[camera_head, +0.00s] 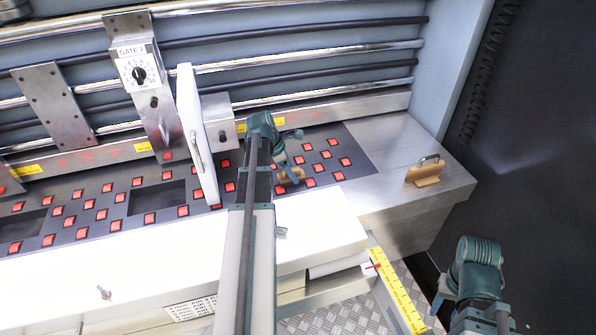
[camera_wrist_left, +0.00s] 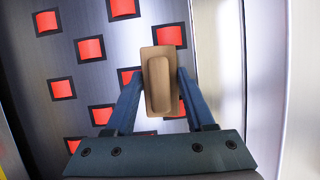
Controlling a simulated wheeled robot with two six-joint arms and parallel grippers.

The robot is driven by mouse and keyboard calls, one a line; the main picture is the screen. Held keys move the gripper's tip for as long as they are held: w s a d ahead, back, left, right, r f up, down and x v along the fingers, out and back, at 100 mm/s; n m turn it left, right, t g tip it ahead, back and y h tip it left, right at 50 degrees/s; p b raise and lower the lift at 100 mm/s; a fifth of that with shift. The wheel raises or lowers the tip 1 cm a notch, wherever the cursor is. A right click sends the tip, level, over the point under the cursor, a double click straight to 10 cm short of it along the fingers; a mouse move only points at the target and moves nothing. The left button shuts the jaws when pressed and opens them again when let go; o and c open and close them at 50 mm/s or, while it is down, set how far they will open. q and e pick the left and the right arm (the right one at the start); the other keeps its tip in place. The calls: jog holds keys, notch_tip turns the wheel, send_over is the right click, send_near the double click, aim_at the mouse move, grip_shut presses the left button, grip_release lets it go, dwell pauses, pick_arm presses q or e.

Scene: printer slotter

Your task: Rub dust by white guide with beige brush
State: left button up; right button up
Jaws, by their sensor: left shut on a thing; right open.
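The beige brush (camera_head: 291,175) is between the fingers of my left gripper (camera_head: 285,164), which is shut on it. In the left wrist view the brush (camera_wrist_left: 159,82) shows its back and grip between the two blue fingers, over the red-squared bed. I cannot tell if it touches the bed. The white guide (camera_head: 196,130) is a tall, slightly tilted white plate on the bed, left of my left gripper and apart from it. I make out no dust. My right gripper (camera_head: 440,300) is open and empty at the lower right, away from the bed.
A wooden block with a metal handle (camera_head: 425,175) stands on the steel ledge at right. A grey gate unit with a dial (camera_head: 138,75) stands left of the guide. A white front panel (camera_head: 140,260) runs before the bed, partly behind my left arm. Rails cross the back.

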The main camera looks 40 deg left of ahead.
pick_arm(q)
jog(key=shift+r, duration=0.1)
notch_tip(320, 180, up, 6)
jog(key=p, duration=0.6)
dwell(0.4)
jog(key=shift+r+p, duration=1.45)
jog(key=shift+p, duration=0.1)
